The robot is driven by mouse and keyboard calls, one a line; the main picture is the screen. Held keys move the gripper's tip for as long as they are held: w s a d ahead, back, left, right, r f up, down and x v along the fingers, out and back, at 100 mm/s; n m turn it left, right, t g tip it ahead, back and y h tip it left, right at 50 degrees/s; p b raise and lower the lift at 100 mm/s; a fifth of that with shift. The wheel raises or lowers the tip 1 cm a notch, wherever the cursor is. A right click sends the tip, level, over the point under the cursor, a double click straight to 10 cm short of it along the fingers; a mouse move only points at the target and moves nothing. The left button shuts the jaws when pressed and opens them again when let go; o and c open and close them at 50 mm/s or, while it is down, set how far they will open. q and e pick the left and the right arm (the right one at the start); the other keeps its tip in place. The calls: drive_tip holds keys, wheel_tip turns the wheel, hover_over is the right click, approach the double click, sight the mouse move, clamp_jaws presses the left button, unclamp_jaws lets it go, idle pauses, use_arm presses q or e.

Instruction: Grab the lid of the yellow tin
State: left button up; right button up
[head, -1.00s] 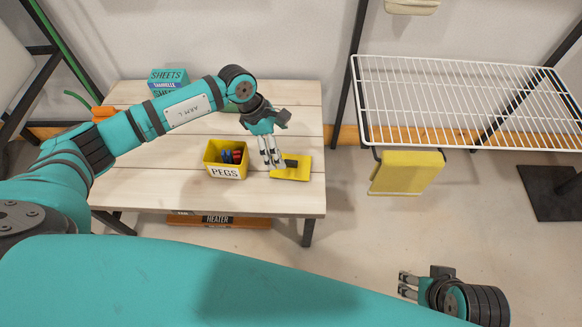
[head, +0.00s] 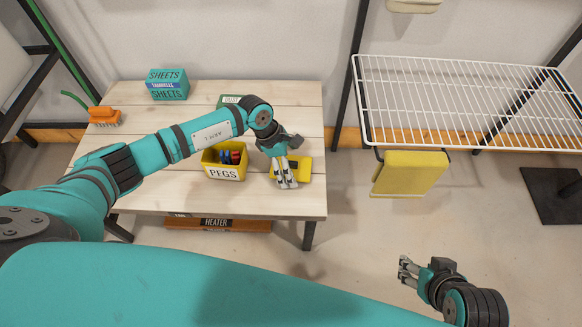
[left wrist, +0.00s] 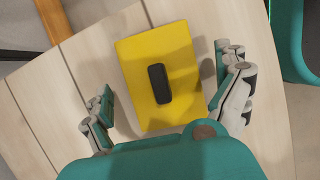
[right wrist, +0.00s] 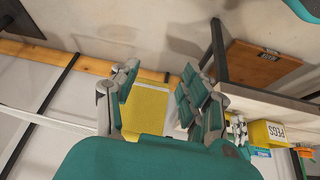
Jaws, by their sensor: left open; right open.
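The yellow lid (head: 304,166) with a dark handle lies flat on the wooden table, right of the yellow tin (head: 227,173) marked PEGS, which is uncovered and holds blue and red pegs. My left gripper (head: 287,185) is open and empty over the lid, hiding part of it in the head view. In the left wrist view the lid (left wrist: 183,55) and its dark handle (left wrist: 159,84) show between the spread fingers (left wrist: 168,112). My right gripper (head: 405,272) is open and empty, low over the floor right of the table. The tin also shows in the right wrist view (right wrist: 268,134).
On the wooden table (head: 150,190) stand a teal SHEETS box (head: 167,85), an orange brush (head: 104,117) and a green box (head: 231,100) partly behind my arm. A white wire shelf (head: 465,100) is at right, with a yellow object (head: 409,173) below it.

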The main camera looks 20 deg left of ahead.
use_arm(q)
drive_tip(key=shift+c, duration=0.3)
drive_tip(key=c, duration=1.1)
drive_tip(key=shift+r, duration=0.2)
